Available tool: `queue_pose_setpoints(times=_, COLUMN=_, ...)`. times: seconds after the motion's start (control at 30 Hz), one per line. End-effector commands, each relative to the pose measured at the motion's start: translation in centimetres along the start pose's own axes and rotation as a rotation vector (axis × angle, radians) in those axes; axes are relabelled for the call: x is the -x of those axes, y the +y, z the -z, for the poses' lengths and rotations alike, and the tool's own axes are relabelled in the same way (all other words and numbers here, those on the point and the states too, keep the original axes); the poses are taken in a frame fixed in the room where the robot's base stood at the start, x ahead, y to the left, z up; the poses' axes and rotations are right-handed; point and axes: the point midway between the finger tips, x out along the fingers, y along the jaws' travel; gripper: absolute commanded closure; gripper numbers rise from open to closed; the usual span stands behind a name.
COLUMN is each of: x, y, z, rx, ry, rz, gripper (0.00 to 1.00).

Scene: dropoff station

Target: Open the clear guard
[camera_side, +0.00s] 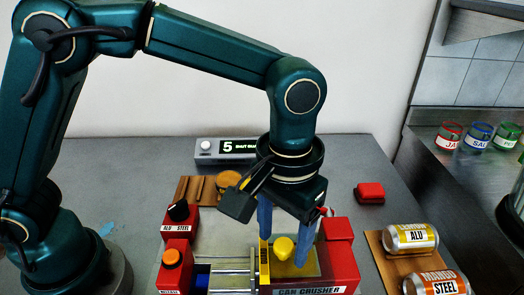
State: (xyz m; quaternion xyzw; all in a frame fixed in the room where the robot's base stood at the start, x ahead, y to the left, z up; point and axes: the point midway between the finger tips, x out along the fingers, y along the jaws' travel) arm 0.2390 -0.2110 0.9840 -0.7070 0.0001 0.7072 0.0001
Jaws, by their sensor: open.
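The can crusher (340,270) is a red machine on the grey table, labelled "CAN CRUSHER" along its front. A yellow knob (284,248) stands over its middle bay. The clear guard itself is hard to make out; I cannot tell its edges or exact position. My gripper (283,254) points down over the crusher with its blue fingers apart. One finger is on each side of the yellow knob in this view. I cannot tell whether either finger touches it.
A selector knob (178,211) and an orange button (172,257) are on the crusher's left. Cans labelled "ALU" (411,238) and "STEEL" (436,284) lie on a wooden rack at right.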

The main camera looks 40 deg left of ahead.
Motion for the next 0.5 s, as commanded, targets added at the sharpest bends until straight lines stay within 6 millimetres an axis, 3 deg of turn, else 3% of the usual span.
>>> queue_pose_setpoints(times=0.5, x=5.0, y=0.0, z=0.0, rx=0.0, ry=0.002, rz=-0.002, gripper=0.33)
